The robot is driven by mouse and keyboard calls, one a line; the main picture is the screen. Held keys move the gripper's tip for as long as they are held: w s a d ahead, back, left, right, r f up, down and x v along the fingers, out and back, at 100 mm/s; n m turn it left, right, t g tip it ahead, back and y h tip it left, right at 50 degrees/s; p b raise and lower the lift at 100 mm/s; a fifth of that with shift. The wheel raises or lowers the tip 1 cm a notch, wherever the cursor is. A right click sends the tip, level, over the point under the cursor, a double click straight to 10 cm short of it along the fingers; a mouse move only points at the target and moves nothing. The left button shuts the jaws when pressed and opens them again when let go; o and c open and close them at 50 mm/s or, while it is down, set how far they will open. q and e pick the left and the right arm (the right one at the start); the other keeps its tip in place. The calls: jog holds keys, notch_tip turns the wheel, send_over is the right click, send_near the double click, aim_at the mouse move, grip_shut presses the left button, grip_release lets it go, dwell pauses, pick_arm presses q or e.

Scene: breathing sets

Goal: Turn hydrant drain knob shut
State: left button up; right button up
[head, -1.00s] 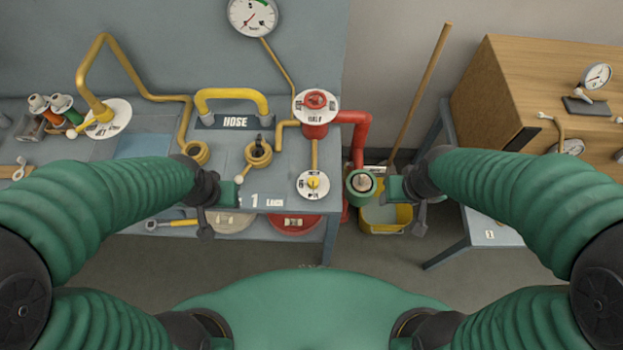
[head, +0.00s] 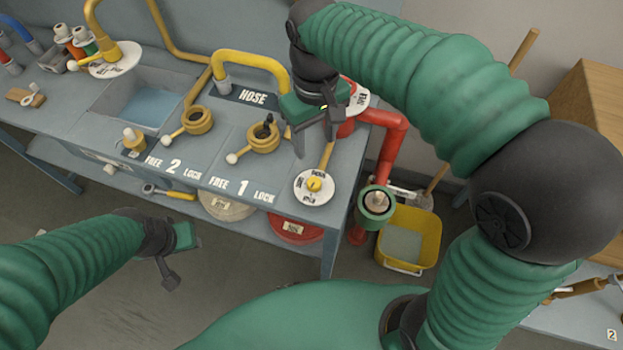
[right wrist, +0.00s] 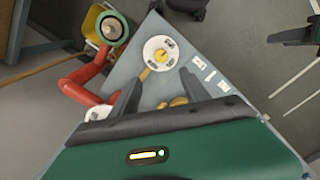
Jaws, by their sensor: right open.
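A small yellow knob (head: 314,185) sits in the middle of a round white dial plate (head: 306,197) at the bench's front right corner. A yellow pipe runs into it from behind; the plate's lettering is too small to read. In the right wrist view the same knob (right wrist: 162,56) shows beyond the fingertips. My right gripper (head: 314,143) is open and empty, above and behind the knob, apart from it. It covers most of the red hydrant's top valve and part of that valve's white plate (head: 359,98). My left gripper (head: 182,262) hangs low before the bench, its opening unclear.
A red pipe (head: 391,145) bends down on the right to a green-rimmed outlet (head: 376,203) above a yellow bucket (head: 418,235). Brass valves (head: 263,137) and a yellow hose handle (head: 252,62) stand left of my right gripper.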

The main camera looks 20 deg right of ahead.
jog(key=b, duration=0.1)
send_near(314, 182)
jog(key=f, duration=0.5)
jog(key=d+f+b, duration=0.1)
jog(key=f, duration=0.2)
jog(key=shift+f, duration=0.2)
jog(key=shift+a+f, duration=0.2)
jog(key=shift+a, duration=0.6)
jog(key=shift+c, duration=1.3)
jog(key=shift+d, duration=0.45)
jog(key=c, duration=0.7)
grip_shut()
pick_arm(q)
jog(key=f, duration=0.1)
jog(key=a+f, duration=0.1)
jog(key=shift+f, duration=0.3)
pick_arm(e)
jog(key=shift+a, duration=0.2)
